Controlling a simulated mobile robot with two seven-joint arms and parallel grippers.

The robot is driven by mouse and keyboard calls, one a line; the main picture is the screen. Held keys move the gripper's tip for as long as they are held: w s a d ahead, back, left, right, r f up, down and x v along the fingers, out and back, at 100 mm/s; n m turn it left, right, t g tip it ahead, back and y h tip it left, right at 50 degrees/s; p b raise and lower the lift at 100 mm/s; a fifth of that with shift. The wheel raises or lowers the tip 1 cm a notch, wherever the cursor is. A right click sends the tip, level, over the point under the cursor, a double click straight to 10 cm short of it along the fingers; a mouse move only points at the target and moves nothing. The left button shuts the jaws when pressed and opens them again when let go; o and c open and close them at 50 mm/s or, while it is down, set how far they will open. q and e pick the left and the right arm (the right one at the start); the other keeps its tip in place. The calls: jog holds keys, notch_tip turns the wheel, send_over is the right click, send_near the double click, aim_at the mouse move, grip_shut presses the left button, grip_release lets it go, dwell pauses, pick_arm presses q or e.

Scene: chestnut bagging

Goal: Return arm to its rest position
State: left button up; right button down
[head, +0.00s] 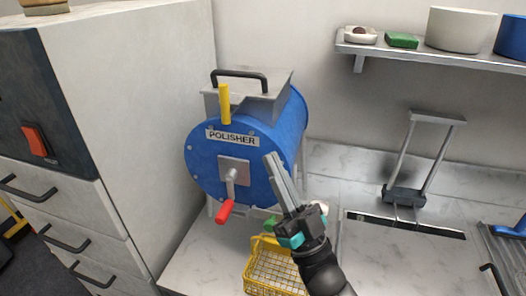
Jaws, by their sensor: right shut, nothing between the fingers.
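My right gripper (270,160) comes in from the bottom of the head view. Its two long fingers are together with nothing between them. The fingers point up and left, in front of the right side of the blue polisher drum (257,150). I cannot tell whether they touch it. The polisher has a red crank handle (224,211), a yellow lever (224,103) and a black-handled top. A yellow wire basket (262,273) stands on the counter below, partly hidden by my gripper and arm. My left gripper is not in view.
A white cabinet (130,110) with drawers stands at the left. A metal frame (431,150) rises from the counter (395,262) at the right.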

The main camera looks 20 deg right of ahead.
notch_tip(320, 180, down, 16)
jog(key=w+m+g+h, duration=0.1)
jog(key=m+g+h, duration=0.1)
jog(key=g+h, duration=0.75)
jog(key=s+d+f+g, duration=0.1)
jog(key=s+f+g, duration=0.45)
jog(key=s, duration=0.35)
jog(key=s+d+f+g, duration=0.1)
jog(key=s+f+g, duration=0.4)
jog(key=s+g, duration=0.3)
jog(key=s+f+n+g+b, duration=0.15)
jog(key=f+b, duration=0.25)
jog(key=f, duration=1.1)
jog(key=s+f+m+t+b, duration=0.1)
jog(key=s+f+b, duration=0.2)
jog(key=f, duration=1.3)
pick_arm(q)
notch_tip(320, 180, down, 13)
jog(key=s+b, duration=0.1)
jog(key=b, duration=0.5)
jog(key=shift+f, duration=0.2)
pick_arm(e)
jog(key=s+d+f+g, duration=0.1)
jog(key=s+d+f, duration=0.1)
jog(key=s+f, duration=1.2)
notch_tip(320, 180, down, 4)
jog(key=shift+s+d+f+n+g, duration=0.1)
jog(key=shift+s+d+n+g, duration=0.05)
jog(key=shift+s+n+g, duration=0.25)
